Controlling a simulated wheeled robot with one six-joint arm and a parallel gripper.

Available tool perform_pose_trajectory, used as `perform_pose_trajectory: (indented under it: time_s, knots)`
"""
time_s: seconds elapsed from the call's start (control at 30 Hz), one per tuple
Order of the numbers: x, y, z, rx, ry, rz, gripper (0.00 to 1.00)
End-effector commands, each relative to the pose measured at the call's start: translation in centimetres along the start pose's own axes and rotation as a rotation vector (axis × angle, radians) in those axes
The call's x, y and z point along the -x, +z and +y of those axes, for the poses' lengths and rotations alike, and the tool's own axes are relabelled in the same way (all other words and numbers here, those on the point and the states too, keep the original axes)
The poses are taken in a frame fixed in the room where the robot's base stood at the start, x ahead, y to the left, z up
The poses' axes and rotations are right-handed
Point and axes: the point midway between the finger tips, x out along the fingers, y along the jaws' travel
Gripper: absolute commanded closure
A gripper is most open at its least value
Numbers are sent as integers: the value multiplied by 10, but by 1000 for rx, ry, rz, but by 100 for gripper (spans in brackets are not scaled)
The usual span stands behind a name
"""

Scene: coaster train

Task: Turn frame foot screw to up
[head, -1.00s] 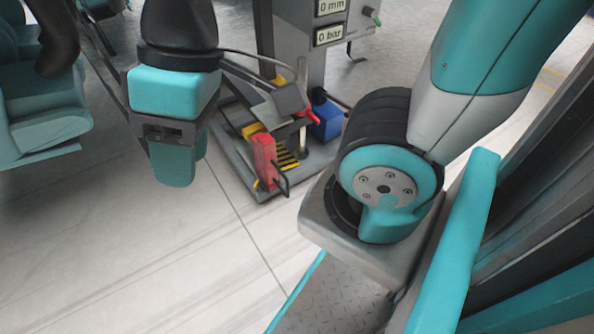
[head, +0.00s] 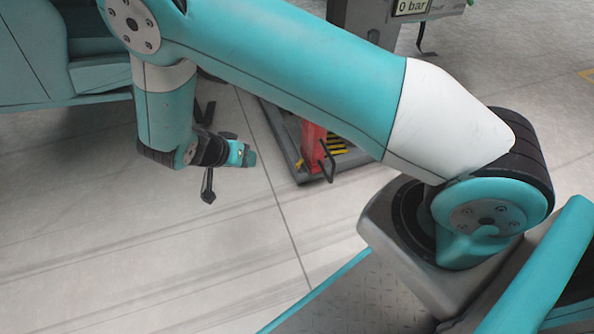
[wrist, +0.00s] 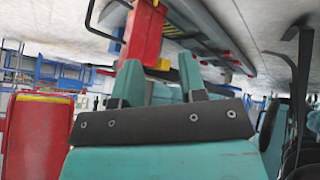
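A red upright block (head: 313,148) with a black bent handle (head: 327,160) stands at the front corner of the grey machine frame (head: 283,145) in the head view. A red post (wrist: 146,32) shows at the top of the wrist view, beyond the fingers. I cannot tell for certain which part is the frame foot screw or its setting. My gripper (head: 247,155) is left of the red block, apart from it, pointing right. In the wrist view its two teal fingers (wrist: 160,76) stand apart, with nothing visibly held between them.
A grey column with a "0 bar" display (head: 411,7) rises behind the frame. A red panel (wrist: 38,138) shows at the left of the wrist view.

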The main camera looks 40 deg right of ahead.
Motion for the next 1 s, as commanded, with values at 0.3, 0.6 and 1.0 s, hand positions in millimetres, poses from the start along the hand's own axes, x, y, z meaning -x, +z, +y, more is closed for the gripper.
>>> perform_pose_trajectory:
  time_s: [0.3, 0.6, 1.0]
  knots:
    - [-124, 58, -4, -307, 16, 434, 62]
    - [-154, 61, 2, -376, -17, 535, 62]
    - [-230, 20, 9, -376, -12, 532, 62]
